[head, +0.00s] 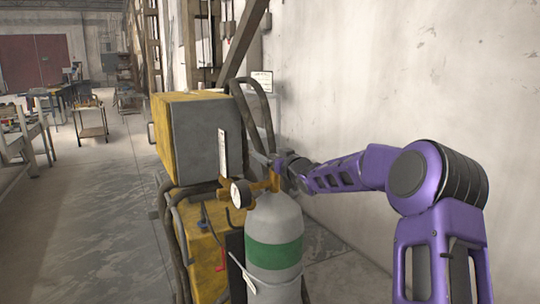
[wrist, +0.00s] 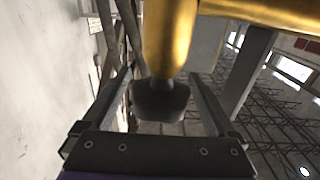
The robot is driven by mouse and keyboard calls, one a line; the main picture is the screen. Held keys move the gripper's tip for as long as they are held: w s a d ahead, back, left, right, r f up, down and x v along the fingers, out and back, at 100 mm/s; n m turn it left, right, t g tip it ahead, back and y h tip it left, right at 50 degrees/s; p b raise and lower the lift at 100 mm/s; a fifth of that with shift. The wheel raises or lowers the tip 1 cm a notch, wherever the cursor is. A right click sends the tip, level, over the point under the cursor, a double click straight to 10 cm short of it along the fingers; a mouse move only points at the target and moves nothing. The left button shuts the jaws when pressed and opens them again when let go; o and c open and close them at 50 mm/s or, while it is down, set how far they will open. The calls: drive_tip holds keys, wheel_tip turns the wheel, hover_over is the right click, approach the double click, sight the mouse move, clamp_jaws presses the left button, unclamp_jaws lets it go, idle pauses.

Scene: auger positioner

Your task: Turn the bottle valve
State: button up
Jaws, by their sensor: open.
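The grey gas bottle (head: 272,270) with a green band stands upright in the head view. On its top is a brass valve fitting (head: 264,185) with a round white-faced gauge (head: 240,193) on its left. In the wrist view the brass body (wrist: 170,35) comes down from the top and ends in a dark valve knob (wrist: 160,100). My gripper (head: 276,163) is at the bottle's top, reaching in from the right. In the wrist view my gripper's fingers (wrist: 162,80) are open, one on each side of the knob, with gaps showing. The knob is hard to make out in the head view.
A yellow and grey machine (head: 200,135) with dark hoses (head: 255,105) stands close behind and left of the bottle. A pale wall (head: 400,80) runs along the right. Open floor (head: 100,220) lies to the left, with a small table (head: 90,118) farther back.

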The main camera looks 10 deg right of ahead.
drive_tip(key=c, duration=1.4)
drive_tip(key=shift+o, duration=0.2)
drive_tip(key=n+y+p, duration=0.1)
drive_tip(key=p, duration=0.4)
drive_tip(key=shift+r+g, duration=0.3)
drive_tip(key=shift+r, duration=0.05)
drive_tip(key=p, duration=0.2)
drive_tip(key=y+p, duration=0.1)
drive_tip(key=shift+s+a+n+g+y+p, duration=0.1)
drive_tip(key=shift+a+n+g+y+p, duration=0.1)
drive_tip(key=shift+n+g+y+p, duration=0.15)
drive_tip(key=shift+f+n+y+p, duration=0.25)
drive_tip(key=shift+p, duration=0.25)
drive_tip(key=shift+a+g, duration=0.1)
drive_tip(key=shift+g, duration=0.15)
drive_tip(key=o, duration=1.4)
drive_tip(key=shift+f, duration=0.1)
drive_tip(key=shift+c, duration=0.2)
